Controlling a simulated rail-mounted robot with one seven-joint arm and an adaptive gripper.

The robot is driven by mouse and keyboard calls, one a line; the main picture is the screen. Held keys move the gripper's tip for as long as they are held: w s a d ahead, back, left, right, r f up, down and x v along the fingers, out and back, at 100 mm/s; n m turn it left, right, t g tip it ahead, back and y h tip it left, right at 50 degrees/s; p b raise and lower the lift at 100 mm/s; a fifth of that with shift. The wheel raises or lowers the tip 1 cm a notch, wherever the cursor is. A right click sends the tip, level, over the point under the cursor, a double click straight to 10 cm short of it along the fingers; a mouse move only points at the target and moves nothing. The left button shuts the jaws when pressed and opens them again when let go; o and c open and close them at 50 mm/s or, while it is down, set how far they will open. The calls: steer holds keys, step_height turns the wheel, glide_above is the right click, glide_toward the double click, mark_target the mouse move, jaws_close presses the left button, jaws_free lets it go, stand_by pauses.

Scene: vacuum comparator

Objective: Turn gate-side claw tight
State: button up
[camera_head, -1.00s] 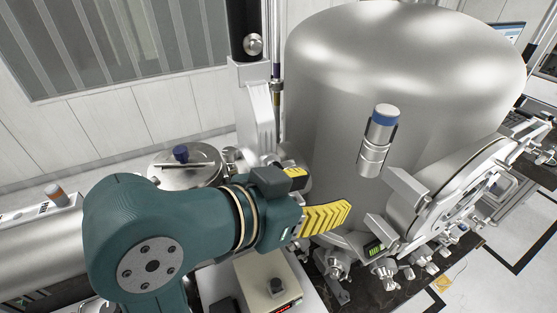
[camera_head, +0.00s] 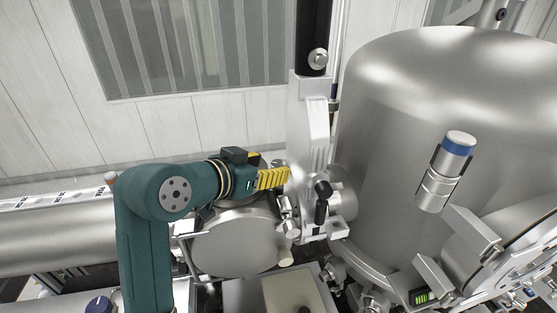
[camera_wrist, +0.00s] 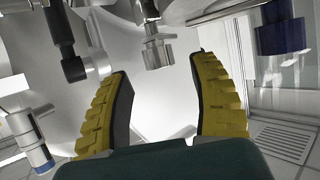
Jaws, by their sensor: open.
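My gripper (camera_head: 272,179) has yellow ribbed fingers and is beside the pale upright gate-valve body (camera_head: 315,140) in the head view. In the wrist view my gripper (camera_wrist: 165,105) is open, with nothing between its fingers. A small silver clamp-like fitting (camera_wrist: 157,52), which looks like a claw, hangs beyond the fingertips, between them in the picture and apart from both. Silver clamp pieces (camera_head: 287,208) also show near the fingertips in the head view, but I cannot tell which is the gate-side claw.
A black handle (camera_wrist: 75,68) hangs left of the fitting and a dark blue cap (camera_wrist: 281,36) right of it. The large steel chamber (camera_head: 400,130) stands right of my gripper. A round metal lid (camera_head: 240,245) is below it. A blue-banded gauge (camera_head: 447,170) projects from the chamber.

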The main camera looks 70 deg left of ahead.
mark_target(278, 163)
steer(key=x, duration=0.4)
steer(key=shift+w, duration=0.1)
jaws_close()
steer(key=shift+n+y+p, duration=0.3)
steer(key=shift+y+p, duration=0.1)
steer(key=n+g+y+p, duration=0.2)
steer(key=n+g+y, duration=0.1)
steer(key=n+g, duration=0.1)
steer(key=shift+d+r+y+p, duration=0.1)
steer(key=shift+r+y+p, duration=0.05)
steer(key=shift+y+p, duration=0.2)
steer(key=n+g+y+p, duration=0.1)
steer(key=n+g, duration=0.2)
steer(key=shift+n+y, duration=0.3)
steer(key=shift+y, duration=0.05)
steer(key=shift+f+n+g+y+p, duration=0.15)
steer(key=shift+n+g+p, duration=0.1)
steer(key=shift+n+g, duration=0.4)
steer(key=shift+f+n+g+y+p, duration=0.2)
steer(key=shift+n+g, duration=0.25)
steer(key=shift+g, duration=0.3)
steer(key=shift+r, duration=0.1)
